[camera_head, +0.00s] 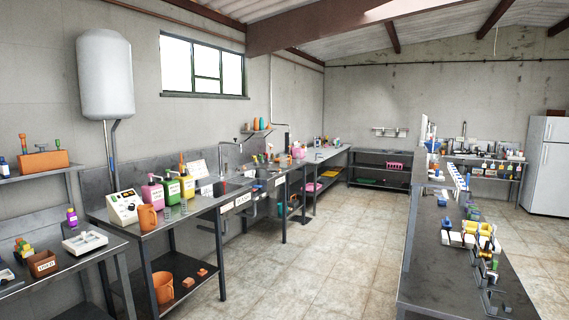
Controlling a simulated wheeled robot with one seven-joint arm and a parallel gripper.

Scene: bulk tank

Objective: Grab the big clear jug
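I cannot pick out a big clear jug for certain in the head view. Two small clear vessels (183,207) stand near the front edge of the left steel bench (205,205); they are too small to identify. Neither looks clear. My gripper is not in view.
A white device (125,207) and pink and green bottles (170,187) stand on the left bench. A scale (85,242) is on the nearer bench. A long dark counter (455,280) with many small items runs along the right. The tiled floor (330,250) between is clear.

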